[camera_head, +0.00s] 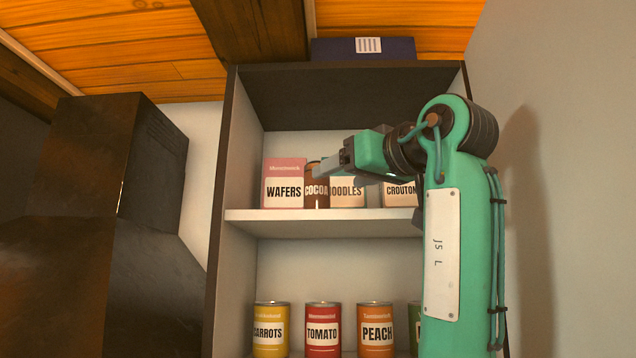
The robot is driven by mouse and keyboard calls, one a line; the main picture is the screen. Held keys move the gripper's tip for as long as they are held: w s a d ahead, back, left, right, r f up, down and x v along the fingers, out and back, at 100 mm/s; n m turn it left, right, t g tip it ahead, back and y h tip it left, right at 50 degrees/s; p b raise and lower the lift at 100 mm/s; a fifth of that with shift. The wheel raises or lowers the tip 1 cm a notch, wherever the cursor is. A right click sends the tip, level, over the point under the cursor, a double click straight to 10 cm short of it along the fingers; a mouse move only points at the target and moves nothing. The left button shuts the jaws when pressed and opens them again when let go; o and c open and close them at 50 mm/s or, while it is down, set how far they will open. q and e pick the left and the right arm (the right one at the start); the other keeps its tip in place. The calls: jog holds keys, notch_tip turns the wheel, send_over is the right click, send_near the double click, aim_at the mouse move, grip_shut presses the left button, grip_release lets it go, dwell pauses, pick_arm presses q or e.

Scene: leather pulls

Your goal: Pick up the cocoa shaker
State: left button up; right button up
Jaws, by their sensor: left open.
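The cocoa shaker (314,198) is a dark brown container with a "COCOA" label on the upper shelf. It stands between the pink wafers box (284,172) and the noodles box (348,194). My left gripper (322,170) is in front of the shelf, at the height of the shaker's upper part, pointing left. It is open and overlaps the shaker's upper right in the picture, hiding part of it. I cannot tell how far it is from the shaker. My right gripper is not in view.
A croutons box (401,194) stands farther right on the shelf (330,216), partly behind my arm. Below are a carrots can (270,332), a tomato can (323,333) and a peach can (376,334). The cabinet's left side wall (228,250) and the right wall (560,150) bound the space.

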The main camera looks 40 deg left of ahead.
aim_at(325, 182)
pick_arm(q)
jog(key=x, duration=0.3)
jog(key=shift+w+a+p, duration=0.1)
jog(key=shift+a+p, duration=0.05)
jog(key=shift+p, duration=0.15)
jog(key=shift+w+a+f, duration=0.1)
jog(key=shift+w+a, duration=0.15)
jog(key=shift+a, duration=0.2)
jog(key=shift+p, duration=0.3)
jog(key=shift+w+a+r+p, duration=0.1)
jog(key=shift+a+r+p, duration=0.3)
jog(key=shift+a+p, duration=0.35)
jog(key=p+x, duration=0.1)
jog(key=x, duration=0.2)
jog(key=shift+w+a+f+p, duration=0.1)
jog(key=shift+a+f+p, duration=0.1)
jog(key=shift+p, duration=0.1)
jog(key=shift+a, duration=0.1)
jog(key=shift+d, duration=0.35)
jog(key=c, duration=0.5)
jog(key=shift+a, duration=0.15)
jog(key=c, duration=0.6)
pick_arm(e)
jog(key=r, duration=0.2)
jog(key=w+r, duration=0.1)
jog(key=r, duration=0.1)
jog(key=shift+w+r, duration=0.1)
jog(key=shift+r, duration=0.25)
